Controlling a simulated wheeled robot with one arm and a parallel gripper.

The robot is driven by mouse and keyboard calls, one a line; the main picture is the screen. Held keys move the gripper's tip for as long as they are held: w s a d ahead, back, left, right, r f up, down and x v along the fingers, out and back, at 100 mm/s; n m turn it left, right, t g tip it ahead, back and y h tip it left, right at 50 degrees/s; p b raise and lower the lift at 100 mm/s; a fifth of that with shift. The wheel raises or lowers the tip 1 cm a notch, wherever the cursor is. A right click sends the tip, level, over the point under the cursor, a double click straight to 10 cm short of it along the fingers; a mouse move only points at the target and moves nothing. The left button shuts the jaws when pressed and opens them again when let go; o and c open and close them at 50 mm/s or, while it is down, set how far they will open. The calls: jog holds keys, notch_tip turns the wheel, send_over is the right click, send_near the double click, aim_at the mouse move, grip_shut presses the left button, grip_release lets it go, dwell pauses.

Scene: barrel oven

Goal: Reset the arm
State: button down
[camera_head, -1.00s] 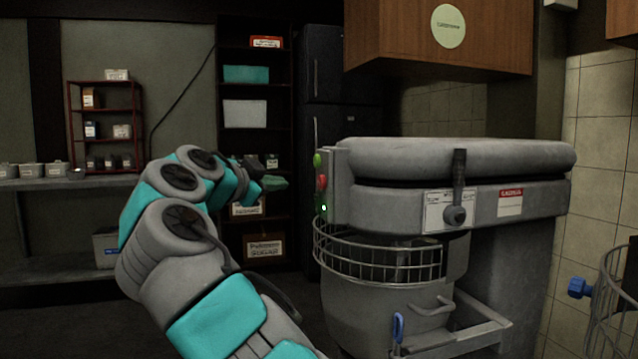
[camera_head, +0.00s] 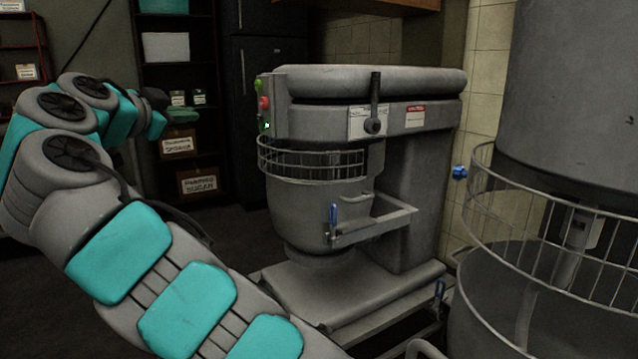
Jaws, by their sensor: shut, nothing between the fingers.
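My arm, grey with teal panels, rises from the bottom middle and bends over at the left. My gripper (camera_head: 157,104) is at its far end, small and dark, in front of the dark shelf unit. It is shut and empty, and touches nothing that I can see. A large grey mixer (camera_head: 365,110) stands in the middle, to the right of the gripper, with a clear gap between them. The mixer has green and red buttons, a wire guard and a bowl (camera_head: 315,215).
A second mixer (camera_head: 590,90) with a wire guard stands close at the right. The shelf unit (camera_head: 205,150) with labelled boxes and a dark fridge (camera_head: 268,70) stand behind. Dark floor (camera_head: 235,235) is open between my arm and the middle mixer.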

jog(key=w+d+f+n+g+h, duration=0.1)
jog(key=w+d+f+g+h, duration=0.1)
jog(key=d, duration=0.8)
jog(key=w+d+f+n+g+h, duration=0.1)
jog(key=w+d+f+g+h, duration=0.1)
jog(key=d, duration=0.7)
jog(key=s+d+f+n+g, duration=0.1)
jog(key=s+d+f+g, duration=0.3)
jog(key=d, duration=0.6)
jog(key=s+d+f+g, duration=0.2)
jog(key=s+d+f, duration=0.25)
jog(key=d, duration=0.55)
jog(key=s+d+f+n+g+y, duration=0.2)
jog(key=s+d+f, duration=0.2)
jog(key=s+f, duration=0.4)
jog(key=s+d+f+n+g+y, duration=0.1)
jog(key=s+d+f+g, duration=0.15)
jog(key=s+f, duration=0.55)
jog(key=s+a+f+n+g+y, duration=0.1)
jog(key=s+a+f+n+y, duration=0.1)
jog(key=s+f, duration=0.4)
jog(key=s+a+f+n+g+y, duration=0.2)
jog(key=s+f, duration=0.5)
jog(key=s, duration=0.7)
jog(key=shift+s+a+f+y, duration=0.2)
jog(key=shift+s+a+y, duration=0.15)
jog(key=shift+a, duration=0.45)
jog(key=shift+w, duration=0.1)
